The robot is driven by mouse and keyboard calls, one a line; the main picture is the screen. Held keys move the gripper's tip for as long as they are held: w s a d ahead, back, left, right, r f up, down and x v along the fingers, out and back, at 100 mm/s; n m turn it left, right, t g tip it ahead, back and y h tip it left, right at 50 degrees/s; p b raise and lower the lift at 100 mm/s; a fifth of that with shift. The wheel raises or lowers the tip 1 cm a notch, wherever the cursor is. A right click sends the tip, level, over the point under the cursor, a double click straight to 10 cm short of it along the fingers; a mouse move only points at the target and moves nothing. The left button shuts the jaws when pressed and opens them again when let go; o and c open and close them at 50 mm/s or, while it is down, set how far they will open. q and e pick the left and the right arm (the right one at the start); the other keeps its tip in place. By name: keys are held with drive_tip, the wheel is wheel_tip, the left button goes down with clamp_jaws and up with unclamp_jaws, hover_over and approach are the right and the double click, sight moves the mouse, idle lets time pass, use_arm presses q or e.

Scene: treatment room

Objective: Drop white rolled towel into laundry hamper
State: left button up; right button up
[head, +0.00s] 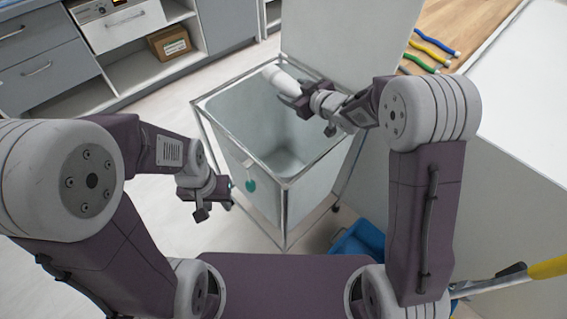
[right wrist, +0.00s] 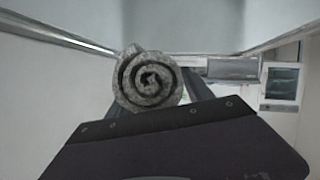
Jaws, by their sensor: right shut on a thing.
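The white rolled towel (head: 281,80) is held in my right gripper (head: 293,97), above the back part of the laundry hamper. In the right wrist view the spiral end of the rolled towel (right wrist: 149,79) shows between the fingers (right wrist: 155,95). The laundry hamper (head: 240,125) is a pale, open-topped bin in a metal frame, with its lid raised at the back. Its inside looks empty where I can see it. My left gripper (head: 205,207) hangs outside the hamper's left front side; its fingers are too small to tell their opening.
Grey drawers and shelves with a cardboard box (head: 169,43) stand at the back left. A wooden surface with several coloured-handled brushes (head: 432,50) is at the upper right. A blue bin (head: 357,241) stands low at the hamper's right front.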

drive_tip(key=shift+r, duration=0.1)
drive_tip(key=o, duration=1.5)
drive_tip(key=p+v, duration=0.2)
drive_tip(key=v, duration=0.7)
